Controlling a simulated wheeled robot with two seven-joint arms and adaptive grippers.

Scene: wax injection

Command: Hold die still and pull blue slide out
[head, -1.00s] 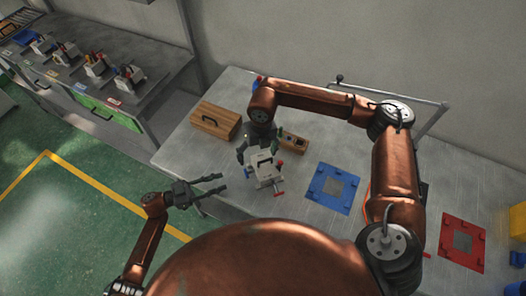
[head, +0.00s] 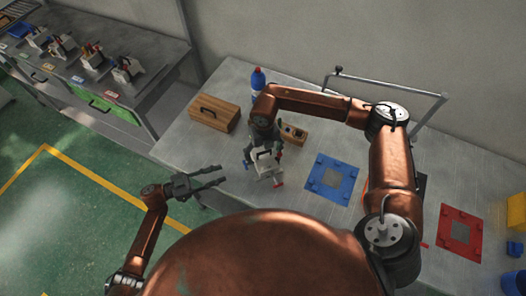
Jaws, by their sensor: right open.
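The die (head: 266,168) is a small whitish block on the grey table, with small red and blue parts at its edges.
A wooden box (head: 213,113) with a handle and a wooden block with holes (head: 294,135) are behind the die. A blue bottle (head: 257,80) stands farther back. A blue square plate (head: 332,180) and a red one (head: 459,234) lie to the right. A metal frame (head: 388,86) stands behind.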

